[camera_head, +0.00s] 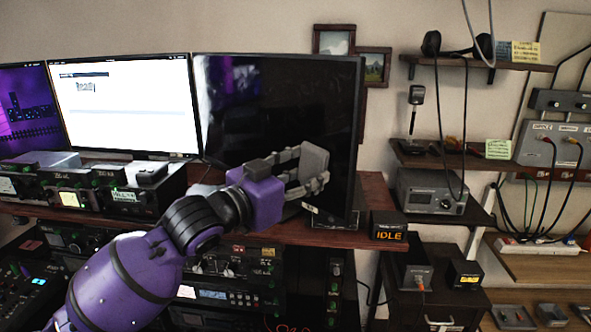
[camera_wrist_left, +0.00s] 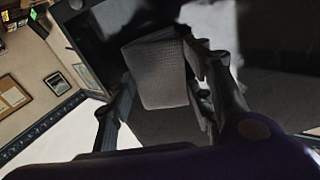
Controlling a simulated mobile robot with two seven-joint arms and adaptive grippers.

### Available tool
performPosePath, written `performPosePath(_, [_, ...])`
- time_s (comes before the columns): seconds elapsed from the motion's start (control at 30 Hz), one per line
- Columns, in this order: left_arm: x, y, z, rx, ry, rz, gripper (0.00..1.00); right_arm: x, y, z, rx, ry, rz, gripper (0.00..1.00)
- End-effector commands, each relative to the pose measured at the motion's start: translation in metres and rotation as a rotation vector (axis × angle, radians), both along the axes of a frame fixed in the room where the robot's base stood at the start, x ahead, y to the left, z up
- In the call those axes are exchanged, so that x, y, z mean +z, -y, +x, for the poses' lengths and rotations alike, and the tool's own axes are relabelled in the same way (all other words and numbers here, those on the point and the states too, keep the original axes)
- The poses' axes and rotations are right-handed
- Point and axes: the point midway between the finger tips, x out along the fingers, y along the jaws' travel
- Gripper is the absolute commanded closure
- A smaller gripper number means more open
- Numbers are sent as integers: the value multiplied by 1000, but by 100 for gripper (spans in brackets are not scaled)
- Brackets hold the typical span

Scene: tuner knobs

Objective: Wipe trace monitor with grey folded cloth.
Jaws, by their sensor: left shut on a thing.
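My left gripper (camera_head: 299,170) is in front of the dark right-hand monitor (camera_head: 275,100), at its lower right part. The gripper is shut on the grey folded cloth (camera_head: 313,160), which sits between the fingers and faces the dark screen. In the left wrist view the cloth (camera_wrist_left: 157,75) hangs between the fingertips, close to the monitor's dark surface (camera_wrist_left: 255,100). Whether the cloth touches the screen cannot be told. No label shows which screen is the trace monitor. My right gripper is not in view.
A white-screen monitor (camera_head: 125,105) and a purple-screen monitor (camera_head: 28,110) stand to the left. Radio units (camera_head: 110,190) sit below them. An IDLE sign (camera_head: 388,226) stands at the shelf's right end. Wall shelves (camera_head: 480,62) with headphones and cables are at right.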

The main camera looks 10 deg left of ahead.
Motion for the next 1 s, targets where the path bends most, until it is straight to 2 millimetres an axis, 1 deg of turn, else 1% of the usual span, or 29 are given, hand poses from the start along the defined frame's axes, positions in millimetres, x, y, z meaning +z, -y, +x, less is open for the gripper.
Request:
performPosePath(0.17, [0, 4, -1, 1, 0, 0, 73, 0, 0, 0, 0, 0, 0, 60])
performPosePath(0.27, [0, 2, 0, 2, 0, 1, 73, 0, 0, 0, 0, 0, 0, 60])
performPosePath(0.6, [0, -23, 16, 3, 0, 3, 73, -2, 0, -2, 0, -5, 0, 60])
performPosePath(0.87, [0, -31, 21, 2, 1, 1, 73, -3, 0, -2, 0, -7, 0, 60])
performPosePath(1.0, [-1, -39, 29, 3, -1, 2, 73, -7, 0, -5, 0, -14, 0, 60])
